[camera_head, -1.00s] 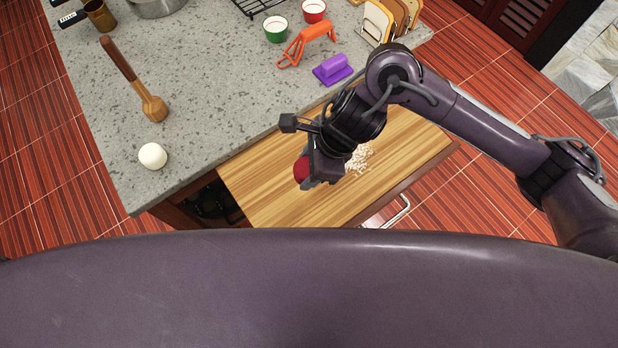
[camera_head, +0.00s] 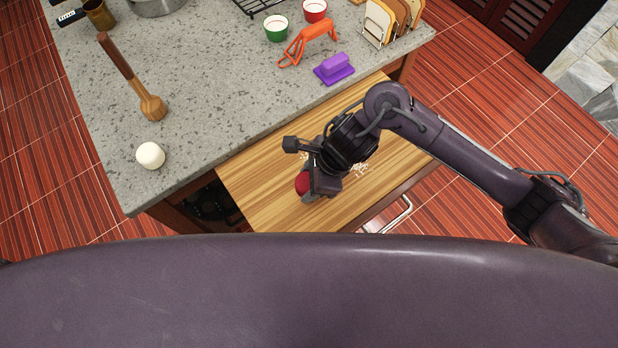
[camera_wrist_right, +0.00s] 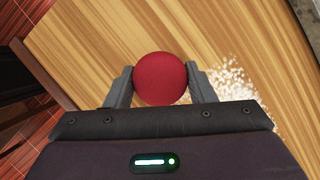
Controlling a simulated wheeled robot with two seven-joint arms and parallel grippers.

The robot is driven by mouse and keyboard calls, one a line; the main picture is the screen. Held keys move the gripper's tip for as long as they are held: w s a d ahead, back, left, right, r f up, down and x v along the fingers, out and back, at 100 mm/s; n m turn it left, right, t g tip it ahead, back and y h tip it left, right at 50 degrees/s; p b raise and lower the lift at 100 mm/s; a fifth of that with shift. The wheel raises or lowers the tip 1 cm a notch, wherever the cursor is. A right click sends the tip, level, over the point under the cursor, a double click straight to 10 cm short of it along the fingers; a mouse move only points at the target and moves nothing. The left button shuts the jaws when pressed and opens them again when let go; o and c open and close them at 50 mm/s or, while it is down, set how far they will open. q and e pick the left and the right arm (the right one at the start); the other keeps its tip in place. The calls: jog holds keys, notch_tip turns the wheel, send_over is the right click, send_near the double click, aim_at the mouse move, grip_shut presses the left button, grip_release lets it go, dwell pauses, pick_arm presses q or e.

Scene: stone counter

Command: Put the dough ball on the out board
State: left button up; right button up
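A white ball (camera_head: 150,155), which looks like the dough ball, rests on the stone counter near its front left corner. The wooden board (camera_head: 262,195) is pulled out from the counter's front edge. My right gripper (camera_head: 306,187) is over the board, shut on a red ball (camera_head: 301,182). In the right wrist view the red ball (camera_wrist_right: 160,78) sits between the two fingers (camera_wrist_right: 161,85) and appears to touch both. I cannot tell whether the ball touches the board. My left gripper is not in view.
White crumbs or flour (camera_wrist_right: 232,88) lie on the board beside my right gripper. On the counter are a wooden masher (camera_head: 150,105), a purple block tool (camera_head: 334,68), an orange tool (camera_head: 312,38), green (camera_head: 276,28) and red (camera_head: 314,10) cups, and a bread rack (camera_head: 380,22). The counter's middle is clear.

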jog(key=o, duration=0.4)
jog(key=shift+r+p, duration=0.2)
jog(key=shift+p, duration=0.1)
jog(key=shift+w+d+r, duration=0.1)
jog(key=shift+d+r, duration=0.05)
jog(key=shift+r, duration=0.15)
jog(key=v, duration=1.1)
jog(key=shift+d+r, duration=0.1)
